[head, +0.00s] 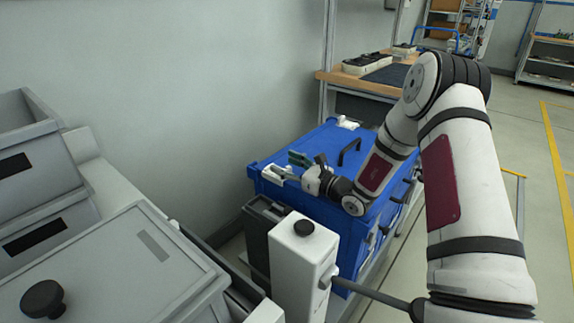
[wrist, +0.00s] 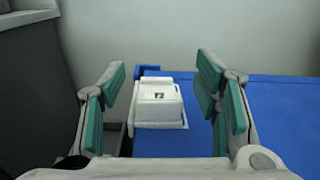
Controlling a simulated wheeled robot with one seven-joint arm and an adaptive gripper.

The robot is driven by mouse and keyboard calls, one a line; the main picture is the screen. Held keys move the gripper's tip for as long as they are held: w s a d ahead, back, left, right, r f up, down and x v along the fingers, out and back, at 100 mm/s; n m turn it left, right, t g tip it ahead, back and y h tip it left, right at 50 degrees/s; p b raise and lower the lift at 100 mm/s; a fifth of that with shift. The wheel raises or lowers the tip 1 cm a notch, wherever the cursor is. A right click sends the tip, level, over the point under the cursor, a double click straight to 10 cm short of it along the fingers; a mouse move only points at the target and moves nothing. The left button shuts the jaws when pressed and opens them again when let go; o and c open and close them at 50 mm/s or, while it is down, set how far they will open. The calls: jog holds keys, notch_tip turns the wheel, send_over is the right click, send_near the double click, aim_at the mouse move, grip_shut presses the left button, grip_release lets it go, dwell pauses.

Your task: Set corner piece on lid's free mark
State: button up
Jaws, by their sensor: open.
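A white corner piece (wrist: 158,103) with a small dark mark on top sits at a corner of the blue lid (wrist: 270,110) in the wrist view. In the head view this corner piece (head: 279,173) is at the near left corner of the lid (head: 325,147). My gripper (wrist: 162,76) is open, with teal-padded fingers to the left and right of the piece and visible gaps on both sides. In the head view my gripper (head: 291,167) is low over that corner. Another white piece (head: 347,123) sits at the lid's far corner. The mark under the near piece is hidden.
A black handle (head: 349,151) stands up from the lid. A white post with a black knob (head: 303,228) is close in front of the blue crate. Grey bins (head: 40,170) stand at the left, and a wooden bench (head: 365,82) is behind. The wall is close on the left.

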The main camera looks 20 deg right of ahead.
jog(key=shift+s+f, duration=0.1)
jog(key=shift+f, duration=0.3)
